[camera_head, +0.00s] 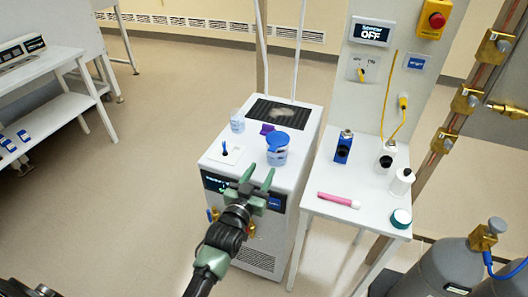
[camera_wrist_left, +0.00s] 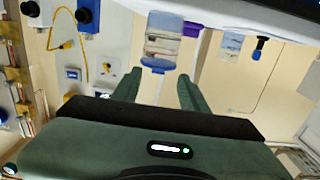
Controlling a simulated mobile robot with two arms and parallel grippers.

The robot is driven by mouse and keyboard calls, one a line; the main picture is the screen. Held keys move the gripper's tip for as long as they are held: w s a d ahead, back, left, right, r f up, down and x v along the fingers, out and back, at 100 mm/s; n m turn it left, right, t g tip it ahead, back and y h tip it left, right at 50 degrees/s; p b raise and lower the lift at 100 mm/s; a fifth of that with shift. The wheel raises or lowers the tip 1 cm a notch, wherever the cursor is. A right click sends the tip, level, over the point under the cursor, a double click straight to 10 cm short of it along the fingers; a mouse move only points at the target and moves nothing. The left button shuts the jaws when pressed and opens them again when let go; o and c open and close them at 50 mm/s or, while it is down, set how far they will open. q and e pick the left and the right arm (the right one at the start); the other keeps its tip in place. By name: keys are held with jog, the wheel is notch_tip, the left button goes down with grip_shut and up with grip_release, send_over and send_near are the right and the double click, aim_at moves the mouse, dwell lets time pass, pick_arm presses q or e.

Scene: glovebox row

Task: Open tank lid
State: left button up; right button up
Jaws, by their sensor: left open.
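A white chiller cabinet (camera_head: 222,158) stands at centre with a dark display on its front. On its top is a clear container with a blue lid (camera_head: 278,140). A small purple piece (camera_head: 267,128) sits just behind it; I cannot tell which of these is the tank lid. My left gripper (camera_head: 258,177) is open and empty at the cabinet's front top edge, short of the container. In the left wrist view, upside down, the blue lid (camera_wrist_left: 158,66) lies beyond and between the open fingers (camera_wrist_left: 158,86), with the purple piece (camera_wrist_left: 192,29) beside it. My right gripper does not show.
A clear cup (camera_head: 237,121) and a white plate with a blue plug (camera_head: 224,148) stand left on the cabinet. Grey gas cylinders (camera_head: 447,270) stand lower right.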

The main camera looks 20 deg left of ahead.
aim_at(277, 141)
pick_arm(q)
jog(key=shift+w+d+r+p, duration=0.1)
jog(key=shift+w+r+p, duration=0.1)
jog(key=shift+w, duration=1.15)
jog(key=shift+w+d+r+p, duration=0.15)
jog(key=shift+w+r, duration=0.1)
jog(key=shift+w, duration=1.05)
jog(key=shift+w+a+r+p, duration=0.1)
jog(key=shift+w+r+p, duration=0.1)
jog(key=shift+w, duration=1.15)
grip_shut()
